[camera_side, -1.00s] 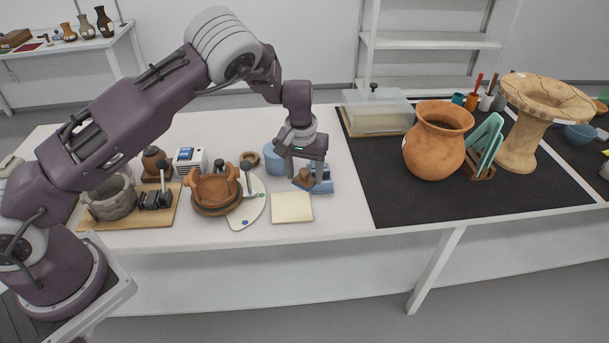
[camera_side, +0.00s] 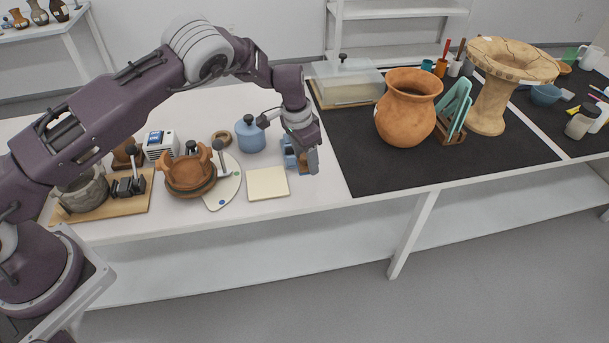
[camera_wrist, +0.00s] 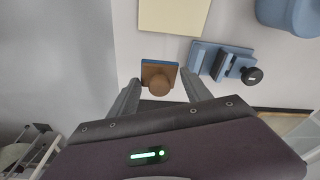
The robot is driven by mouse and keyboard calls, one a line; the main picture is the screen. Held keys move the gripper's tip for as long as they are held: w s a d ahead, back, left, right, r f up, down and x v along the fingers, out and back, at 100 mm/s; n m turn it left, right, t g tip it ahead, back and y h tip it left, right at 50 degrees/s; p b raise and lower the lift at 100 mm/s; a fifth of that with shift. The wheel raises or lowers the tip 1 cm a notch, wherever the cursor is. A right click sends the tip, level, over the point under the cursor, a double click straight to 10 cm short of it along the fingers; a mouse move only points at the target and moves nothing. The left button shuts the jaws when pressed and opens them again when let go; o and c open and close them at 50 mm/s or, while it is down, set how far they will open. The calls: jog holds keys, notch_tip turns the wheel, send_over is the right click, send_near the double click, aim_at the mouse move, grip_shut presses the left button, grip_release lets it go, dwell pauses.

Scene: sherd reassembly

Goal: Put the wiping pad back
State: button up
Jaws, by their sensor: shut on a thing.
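The wiping pad (camera_wrist: 158,80) has a brown wooden top with a round knob and a thin blue base. In the wrist view it sits between the fingers of my gripper (camera_wrist: 159,78), which is shut on it. In the side view my gripper (camera_side: 312,168) is low, just right of a blue holder (camera_side: 291,156), and hides most of the pad. The blue holder (camera_wrist: 222,62) also shows in the wrist view, right of the pad and apart from it. Whether the pad touches the table cannot be told.
A cream square sheet (camera_side: 268,183) lies left of the holder. A blue lidded jar (camera_side: 250,135) stands behind it. A brown two-handled pot (camera_side: 190,174) stands further left. The black mat (camera_side: 345,165) with a large orange jar (camera_side: 408,110) lies right. The table's front edge is close.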

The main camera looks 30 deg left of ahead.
aim_at(304, 166)
notch_tip(304, 166, down, 6)
jog(key=shift+r, duration=0.25)
jog(key=shift+f, duration=0.1)
jog(key=o, duration=1.3)
jog(key=r, duration=0.4)
jog(key=s+r, duration=0.1)
jog(key=r, duration=0.3)
jog(key=a+r, duration=0.1)
jog(key=r, duration=0.3)
jog(key=shift+s+r, duration=0.1)
jog(key=shift+s, duration=0.2)
